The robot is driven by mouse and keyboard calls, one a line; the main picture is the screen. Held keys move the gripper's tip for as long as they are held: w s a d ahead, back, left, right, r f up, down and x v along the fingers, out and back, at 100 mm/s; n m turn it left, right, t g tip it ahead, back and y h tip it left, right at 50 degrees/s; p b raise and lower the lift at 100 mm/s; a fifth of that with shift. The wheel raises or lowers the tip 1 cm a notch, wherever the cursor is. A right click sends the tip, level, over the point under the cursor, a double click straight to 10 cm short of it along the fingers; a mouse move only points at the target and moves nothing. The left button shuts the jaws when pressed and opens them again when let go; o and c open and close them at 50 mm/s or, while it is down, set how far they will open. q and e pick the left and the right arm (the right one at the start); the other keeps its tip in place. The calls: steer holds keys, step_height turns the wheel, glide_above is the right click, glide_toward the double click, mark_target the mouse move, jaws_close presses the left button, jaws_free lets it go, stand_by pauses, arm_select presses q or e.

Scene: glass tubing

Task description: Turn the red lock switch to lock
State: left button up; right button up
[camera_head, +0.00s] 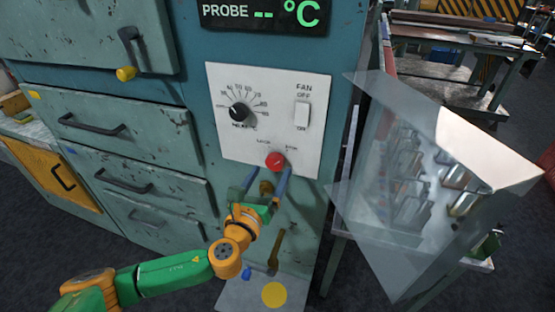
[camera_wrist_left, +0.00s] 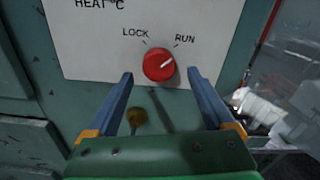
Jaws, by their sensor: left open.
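The red lock switch (camera_head: 275,160) is a round knob at the lower edge of a white control panel (camera_head: 228,84). In the left wrist view the red lock switch (camera_wrist_left: 159,64) has a pale pointer line aimed up and right, toward the RUN label; LOCK is printed at upper left. My left gripper (camera_head: 268,170) is open just below the knob, pointing at the panel. In the left wrist view the blue fingers of my left gripper (camera_wrist_left: 160,77) stand apart, one on each side of and below the knob, with no contact visible. My right gripper is not in view.
The panel also carries a black heat dial (camera_head: 239,112) and a white fan switch (camera_head: 302,114). A brass-coloured knob (camera_wrist_left: 136,117) sits below the red switch. A tilted clear sheet (camera_head: 375,180) stands at the right. A ledge with a yellow disc (camera_head: 274,294) lies below.

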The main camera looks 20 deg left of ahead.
mark_target(273, 165)
arm_select(q)
steer(key=shift+w+a+r, duration=0.1)
steer(key=shift+w+r, duration=0.05)
steer(key=shift+w, duration=0.3)
steer(key=shift+w+a+r, duration=0.1)
steer(key=shift+w+r, duration=0.05)
steer(key=shift+w, duration=0.25)
steer(key=shift+w+d, duration=0.1)
steer(key=shift+w, duration=0.2)
steer(key=shift+w+d+f, duration=0.1)
steer(key=shift+w+f, duration=0.15)
steer(key=shift+w, duration=0.25)
steer(key=shift+s, duration=0.15)
steer(key=c, duration=1.4)
steer(key=shift+o, duration=0.2)
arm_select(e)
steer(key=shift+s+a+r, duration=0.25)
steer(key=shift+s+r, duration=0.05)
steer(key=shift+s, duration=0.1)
